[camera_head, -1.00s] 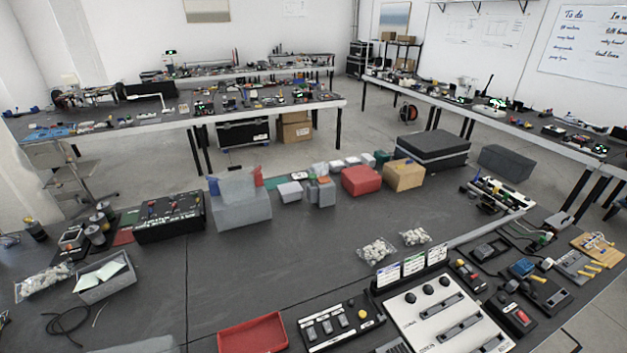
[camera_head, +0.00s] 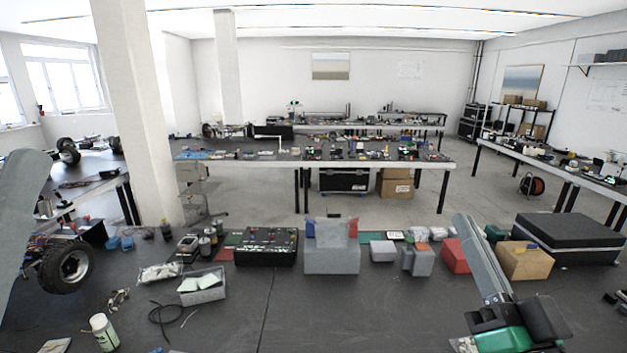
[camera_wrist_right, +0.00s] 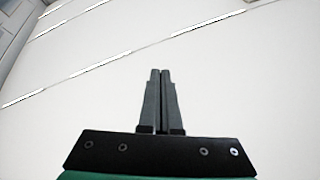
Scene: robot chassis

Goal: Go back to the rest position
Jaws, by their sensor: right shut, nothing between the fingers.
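My right gripper (camera_head: 515,315) shows at the lower right of the head view, with its black and green body at the lower end of a grey part of my arm. It is raised in front of the table and holds nothing. In the right wrist view its two dark fingers (camera_wrist_right: 161,100) are together, with nothing between them, and pale ceiling with strip lights behind. A grey link of my left arm (camera_head: 22,215) comes in at the left edge of the head view. My left gripper is out of view.
The dark table (camera_head: 330,310) has a clear middle. Along its far side stand a black control box (camera_head: 265,248), a grey box (camera_head: 332,262), a cardboard box (camera_head: 526,262) and a black case (camera_head: 567,240). A wheel (camera_head: 66,267) and a bottle (camera_head: 103,332) are at left.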

